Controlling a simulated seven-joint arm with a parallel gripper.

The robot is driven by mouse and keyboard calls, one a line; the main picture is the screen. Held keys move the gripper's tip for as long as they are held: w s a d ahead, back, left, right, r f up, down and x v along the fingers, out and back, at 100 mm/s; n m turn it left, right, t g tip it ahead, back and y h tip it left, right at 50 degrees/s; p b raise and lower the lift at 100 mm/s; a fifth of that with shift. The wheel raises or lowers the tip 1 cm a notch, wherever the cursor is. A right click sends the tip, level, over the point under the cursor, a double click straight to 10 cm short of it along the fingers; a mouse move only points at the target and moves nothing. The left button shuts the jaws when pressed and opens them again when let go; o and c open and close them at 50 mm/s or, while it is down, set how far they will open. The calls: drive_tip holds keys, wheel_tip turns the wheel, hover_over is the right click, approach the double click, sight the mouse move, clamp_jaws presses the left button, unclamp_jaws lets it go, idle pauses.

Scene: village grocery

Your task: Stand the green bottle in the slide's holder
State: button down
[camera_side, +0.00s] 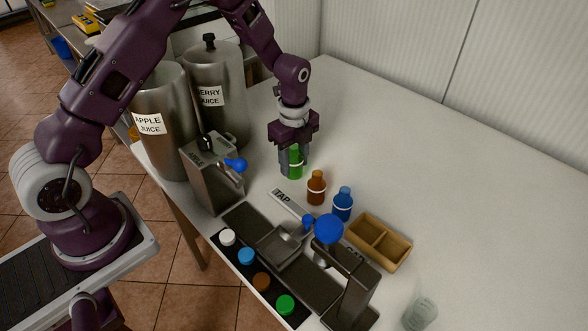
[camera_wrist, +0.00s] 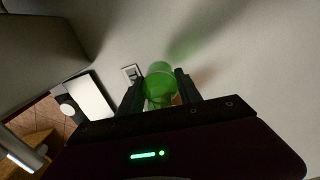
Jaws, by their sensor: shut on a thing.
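My gripper (camera_side: 296,165) points down over the table behind the slide and is shut on the green bottle (camera_side: 295,155). The bottle looks upright between the fingers; whether its base touches the table is unclear. In the wrist view the green bottle (camera_wrist: 159,82) sits between the two dark fingers (camera_wrist: 159,90). The slide (camera_side: 242,218) is a dark rail along the table's front. Its holder (camera_side: 280,246), a grey square piece, sits mid-rail, with no bottle visible in it. A grey strip marked TAP (camera_side: 285,199) lies behind it.
An orange-brown bottle (camera_side: 316,188) and a blue bottle (camera_side: 343,204) stand right of my gripper. A steel tap box (camera_side: 212,175) and blue-knobbed press (camera_side: 352,282) flank the slide. A wooden tray (camera_side: 400,251), several caps (camera_side: 246,256) and a clear glass (camera_side: 420,313) are nearby. The table's back is clear.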

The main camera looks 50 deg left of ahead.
sight(295, 152)
drive_tip(key=r, duration=0.4)
drive_tip(key=d+r, duration=0.1)
drive_tip(key=r, duration=0.1)
drive_tip(key=shift+s+r, duration=0.3)
drive_tip(key=shift+r, duration=0.1)
drive_tip(key=s+d+n, duration=0.1)
drive_tip(key=s+d, duration=1.1)
drive_tip(key=s, duration=0.4)
drive_tip(key=shift+s+a+f, duration=0.1)
drive_tip(key=shift+s+f, duration=0.05)
drive_tip(key=shift+f, duration=3.2)
drive_tip(key=shift+f, duration=0.3)
drive_tip(key=c, duration=0.5)
unclamp_jaws()
wheel_tip(295, 152, up, 8)
